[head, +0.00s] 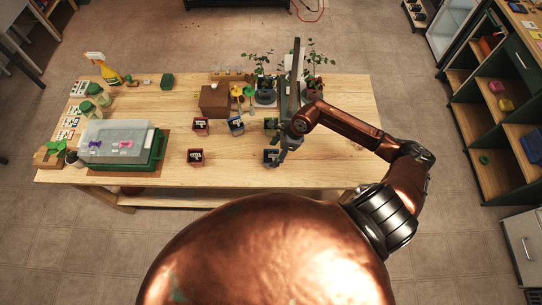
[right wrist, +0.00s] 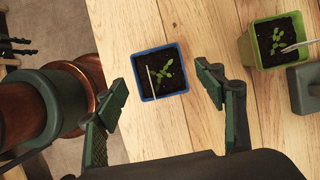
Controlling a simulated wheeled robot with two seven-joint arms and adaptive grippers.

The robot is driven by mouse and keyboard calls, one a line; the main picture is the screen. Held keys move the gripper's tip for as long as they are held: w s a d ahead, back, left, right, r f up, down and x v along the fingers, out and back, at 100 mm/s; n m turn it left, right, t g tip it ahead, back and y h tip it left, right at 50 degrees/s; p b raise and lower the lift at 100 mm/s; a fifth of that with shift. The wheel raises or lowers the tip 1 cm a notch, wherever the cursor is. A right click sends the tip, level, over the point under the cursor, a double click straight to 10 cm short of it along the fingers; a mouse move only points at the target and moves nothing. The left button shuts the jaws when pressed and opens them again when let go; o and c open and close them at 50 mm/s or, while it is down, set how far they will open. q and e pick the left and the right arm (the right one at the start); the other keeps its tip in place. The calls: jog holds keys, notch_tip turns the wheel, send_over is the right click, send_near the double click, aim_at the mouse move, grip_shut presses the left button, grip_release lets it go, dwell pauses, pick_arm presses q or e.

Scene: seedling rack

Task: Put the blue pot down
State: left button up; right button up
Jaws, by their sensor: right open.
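A small blue pot (right wrist: 163,96) with dark soil, a seedling and a white label stands on the wooden table. In the head view the blue pot (head: 268,157) is near the table's front edge, partly hidden by my right gripper (head: 279,160). In the right wrist view the fingers of my right gripper (right wrist: 162,84) are spread and empty. The pot shows between and beyond the fingertips, apart from both. My left gripper is in neither view.
A green pot (right wrist: 246,47) stands behind the blue one. Another blue pot (head: 236,126) and two dark red pots (head: 200,127) (head: 195,157) stand to the left. A green tray (head: 157,158) with a clear lid is farther left. Taller plants stand at the back.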

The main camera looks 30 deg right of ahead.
jog(key=b+v, duration=0.1)
jog(key=v, duration=0.7)
